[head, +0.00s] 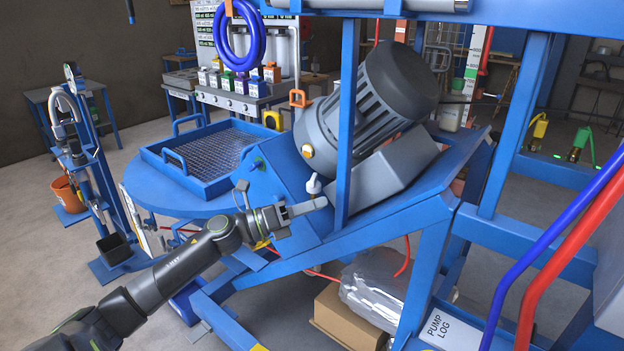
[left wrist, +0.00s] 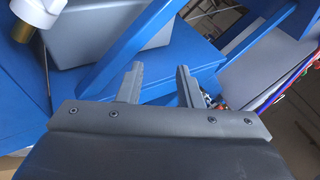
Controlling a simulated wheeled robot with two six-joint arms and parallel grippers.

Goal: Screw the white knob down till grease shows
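The white knob (head: 313,184) stands on the blue sloped frame below the grey motor (head: 375,100), left of a blue upright. In the left wrist view the white knob (left wrist: 22,12) is at the top left corner, cut by the edge, with a brass-coloured part (left wrist: 22,33) under it. My left gripper (head: 312,205) is just below the knob in the head view. In the left wrist view the left gripper (left wrist: 159,72) has its two fingers apart with nothing held between them. The knob is outside the fingers. No grease can be made out. My right gripper is not in view.
The blue upright (head: 347,120) stands close to the right of my left gripper. A blue tray with mesh (head: 215,152) lies on the round blue table (head: 150,192) at left. A cardboard box (head: 345,318) and a plastic-wrapped bundle (head: 375,285) are under the frame.

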